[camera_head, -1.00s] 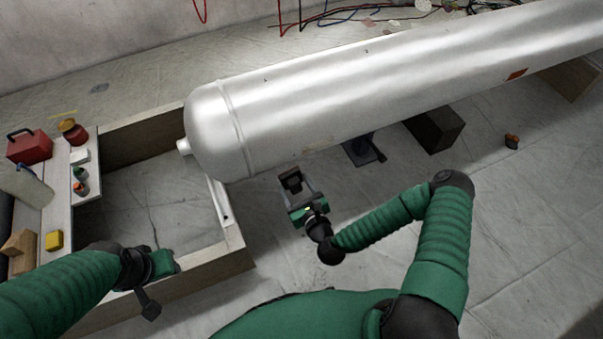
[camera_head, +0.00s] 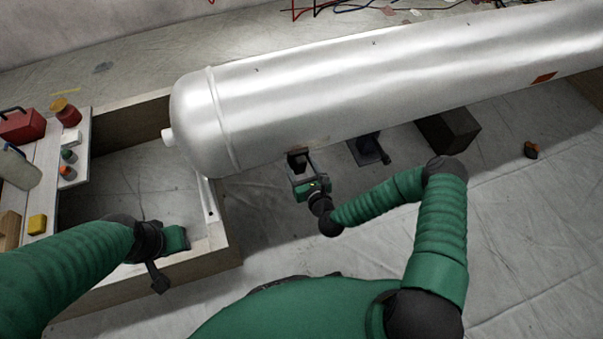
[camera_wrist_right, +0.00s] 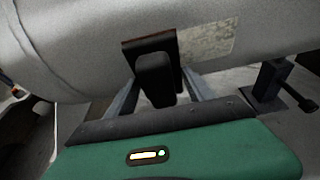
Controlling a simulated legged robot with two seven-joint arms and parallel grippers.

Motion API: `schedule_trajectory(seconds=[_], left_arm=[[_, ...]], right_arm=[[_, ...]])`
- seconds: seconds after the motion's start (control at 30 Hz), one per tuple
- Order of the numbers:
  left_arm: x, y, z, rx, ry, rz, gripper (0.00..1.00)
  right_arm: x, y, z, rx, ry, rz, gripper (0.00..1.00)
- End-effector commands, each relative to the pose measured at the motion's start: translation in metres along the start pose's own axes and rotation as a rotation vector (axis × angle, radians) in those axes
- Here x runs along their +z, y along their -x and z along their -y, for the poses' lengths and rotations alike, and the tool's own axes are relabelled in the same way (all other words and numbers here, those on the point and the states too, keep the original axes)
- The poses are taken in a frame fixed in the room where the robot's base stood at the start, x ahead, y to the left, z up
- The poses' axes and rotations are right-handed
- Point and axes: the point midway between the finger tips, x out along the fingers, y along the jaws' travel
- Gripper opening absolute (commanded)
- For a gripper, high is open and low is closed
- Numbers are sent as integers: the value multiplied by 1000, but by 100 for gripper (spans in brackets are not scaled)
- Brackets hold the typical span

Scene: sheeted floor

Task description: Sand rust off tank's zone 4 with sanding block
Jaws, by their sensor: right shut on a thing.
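The silver tank (camera_head: 330,100) lies lengthwise across the head view, its rounded end at the left. A dull, discoloured patch (camera_wrist_right: 207,45) on its lower side shows in the right wrist view. My right gripper (camera_head: 301,165) is shut on the dark sanding block (camera_wrist_right: 152,70). The block's brown-edged face is up at the tank's lower side, just left of the patch; I cannot tell for sure whether it touches. My left gripper (camera_head: 160,278) hangs over the wooden frame's front edge, and its fingers are not clear enough to judge.
A wooden frame (camera_head: 225,225) stands around the tank's left end. A dark support (camera_head: 448,130) and a clamp-like stand (camera_head: 370,150) are under the tank. Cables lie behind.

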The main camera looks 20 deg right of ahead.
Motion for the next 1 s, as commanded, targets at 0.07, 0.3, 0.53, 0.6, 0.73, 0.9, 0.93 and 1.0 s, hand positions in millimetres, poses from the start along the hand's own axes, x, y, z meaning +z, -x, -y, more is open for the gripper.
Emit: schedule_trajectory(seconds=[0.07, 0.3, 0.53, 0.6, 0.73, 0.9, 0.93, 1.0], left_arm=[[0, 0, 0, 0, 0, 0, 36], [0, 0, 0, 0, 1, 0, 36], [0, 0, 0, 0, 1, 0, 36], [0, 0, 0, 0, 1, 0, 36], [0, -1, 0, 0, 1, 0, 36], [0, -2, 0, 0, 1, 0, 36], [0, -2, 0, 0, 1, 0, 36], [0, -2, 0, 0, 1, 0, 36]], right_arm=[[2, -2, -2, 1, 1, 1, 29], [2, -2, -2, 1, 2, 0, 29], [2, -2, -1, 1, 0, 0, 29], [2, -3, -1, 1, 1, 0, 29], [2, -5, -1, 2, 1, 0, 29], [4, -8, -2, 1, 2, 0, 29], [4, -9, -2, 1, 1, 0, 29], [5, -10, -1, 1, 1, 1, 29]])
